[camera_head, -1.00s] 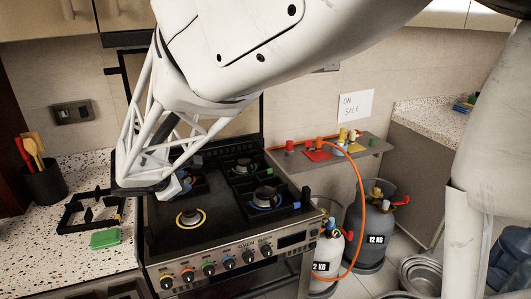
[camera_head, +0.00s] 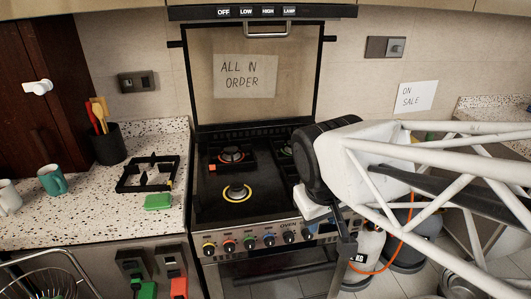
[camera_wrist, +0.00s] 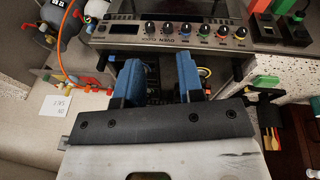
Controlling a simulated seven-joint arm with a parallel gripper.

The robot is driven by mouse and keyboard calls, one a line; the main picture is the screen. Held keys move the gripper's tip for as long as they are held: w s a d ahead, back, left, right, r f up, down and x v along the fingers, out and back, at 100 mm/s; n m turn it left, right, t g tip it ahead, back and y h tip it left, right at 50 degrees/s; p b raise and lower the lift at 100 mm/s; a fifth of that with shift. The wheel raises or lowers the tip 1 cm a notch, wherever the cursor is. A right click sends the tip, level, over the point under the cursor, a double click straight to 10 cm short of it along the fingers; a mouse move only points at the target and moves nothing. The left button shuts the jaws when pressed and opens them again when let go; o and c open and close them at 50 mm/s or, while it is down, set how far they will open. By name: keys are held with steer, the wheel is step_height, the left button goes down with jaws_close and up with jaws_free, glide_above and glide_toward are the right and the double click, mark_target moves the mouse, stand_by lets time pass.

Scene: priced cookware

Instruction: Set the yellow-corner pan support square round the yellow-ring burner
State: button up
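My gripper (camera_head: 340,235) is over the stove's front right side, well away from the support. In the wrist view its two blue finger pads stand apart with nothing between them (camera_wrist: 161,72). My arm hides the right part of the stove top.
A green sponge (camera_head: 158,202) lies just in front of the support. A red-ring burner (camera_head: 231,155) behind the yellow one has an orange-cornered support round it. A utensil pot (camera_head: 107,145) and a teal mug (camera_head: 52,180) stand on the counter. An orange hose (camera_head: 391,254) hangs right of the stove.

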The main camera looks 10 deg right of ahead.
steer(key=s+m, duration=0.1)
steer(key=s+m+y, duration=0.1)
steer(key=s, duration=0.1)
steer(key=shift+s+a+f, duration=0.15)
steer(key=shift+s, duration=0.1)
steer(key=o, duration=1)
steer(key=shift+o, duration=0.2)
steer(key=shift+w, duration=0.15)
